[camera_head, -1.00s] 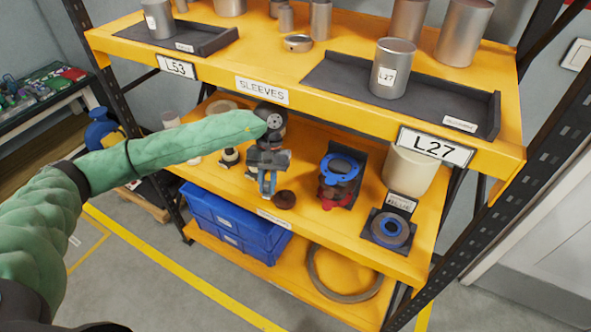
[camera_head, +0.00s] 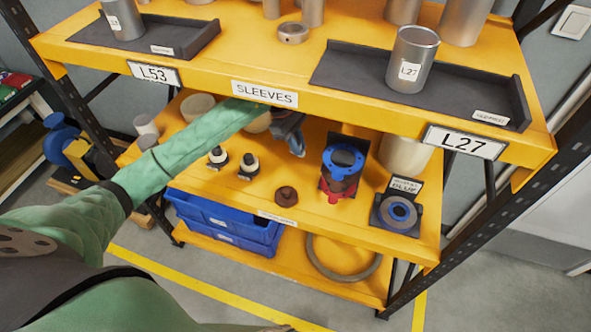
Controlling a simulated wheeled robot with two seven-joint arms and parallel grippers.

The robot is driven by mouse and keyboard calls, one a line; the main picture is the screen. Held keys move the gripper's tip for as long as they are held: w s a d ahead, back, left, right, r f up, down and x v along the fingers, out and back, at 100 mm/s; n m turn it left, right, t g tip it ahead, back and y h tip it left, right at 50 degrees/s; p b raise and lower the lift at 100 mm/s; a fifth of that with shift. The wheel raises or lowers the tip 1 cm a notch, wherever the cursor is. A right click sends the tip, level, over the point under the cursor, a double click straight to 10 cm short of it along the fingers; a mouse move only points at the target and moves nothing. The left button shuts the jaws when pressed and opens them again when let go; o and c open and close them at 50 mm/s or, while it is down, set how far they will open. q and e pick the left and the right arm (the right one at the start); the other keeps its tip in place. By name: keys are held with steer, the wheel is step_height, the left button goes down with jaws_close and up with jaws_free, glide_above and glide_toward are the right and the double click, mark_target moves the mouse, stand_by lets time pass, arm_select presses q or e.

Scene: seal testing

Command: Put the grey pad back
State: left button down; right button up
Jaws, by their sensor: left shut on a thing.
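My left arm reaches in under the upper shelf. My left gripper (camera_head: 294,143) is at the back of the middle shelf, partly hidden by the shelf's front edge. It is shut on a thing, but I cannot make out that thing. No grey pad shows clearly. A brown round pad with a knob (camera_head: 286,196) lies on the middle shelf, in front of the gripper and apart from it. Two black and white knobbed pieces (camera_head: 217,157) (camera_head: 248,166) stand to the left. My right gripper is not in view.
A blue-flanged cylinder on a red base (camera_head: 342,167) and a grey-blue ring in a black holder (camera_head: 398,212) stand to the right. The upper shelf edge (camera_head: 350,118) hangs above the gripper. Blue crates (camera_head: 225,218) sit below. The front of the middle shelf is partly clear.

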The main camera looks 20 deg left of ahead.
arm_select(q)
steer(key=shift+w+a+f+n+t, duration=0.15)
steer(key=shift+w+a+n+t, duration=0.15)
steer(key=shift+n, duration=0.4)
steer(key=shift+w+a+f+n, duration=0.1)
steer(key=shift+a+n, duration=0.15)
steer(key=shift+n, duration=0.15)
steer(key=shift+a+f+p, duration=0.1)
steer(key=shift+f+p, duration=0.3)
steer(key=shift+f, duration=0.05)
step_height(320, 180, down, 5)
steer(key=shift+w+f+p, duration=0.1)
steer(key=shift+p, duration=1.1)
step_height(320, 180, down, 3)
steer(key=shift+r+p, duration=0.1)
steer(key=shift+p, duration=0.7)
steer(key=shift+f, duration=0.55)
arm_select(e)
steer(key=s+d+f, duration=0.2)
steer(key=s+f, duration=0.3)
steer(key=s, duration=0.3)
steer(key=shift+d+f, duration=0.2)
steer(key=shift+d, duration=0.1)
arm_select(q)
steer(key=shift+f, duration=0.1)
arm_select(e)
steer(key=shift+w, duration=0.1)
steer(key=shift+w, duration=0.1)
